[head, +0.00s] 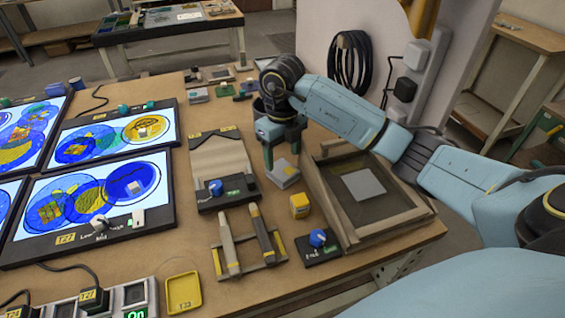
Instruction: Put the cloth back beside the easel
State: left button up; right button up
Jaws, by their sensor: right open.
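A wooden tilted frame that looks like the easel (412,215) stands at the right edge of the table. A pale grey square (364,186) lies on its dark board. A small grey, flat piece with a yellowish edge, which may be the folded cloth (283,172), lies on the table just left of the frame's upper corner. My right gripper (283,153) points down right above this piece. Its fingers are apart and nothing shows between them. I cannot tell whether the fingertips touch the piece. My left gripper is out of view.
A yellow block (299,205) and a blue-knobbed box (318,242) stand close left of the frame. A rack with two tools (250,242) and lit screens (92,195) lie further left. A yellow tray (183,292) is in front. The table's front right is clear.

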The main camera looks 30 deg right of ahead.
aim_at(282, 169)
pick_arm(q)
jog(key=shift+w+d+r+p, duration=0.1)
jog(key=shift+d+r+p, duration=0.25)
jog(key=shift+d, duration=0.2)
pick_arm(e)
notch_tip(282, 169, up, 7)
jog(key=shift+r, duration=0.15)
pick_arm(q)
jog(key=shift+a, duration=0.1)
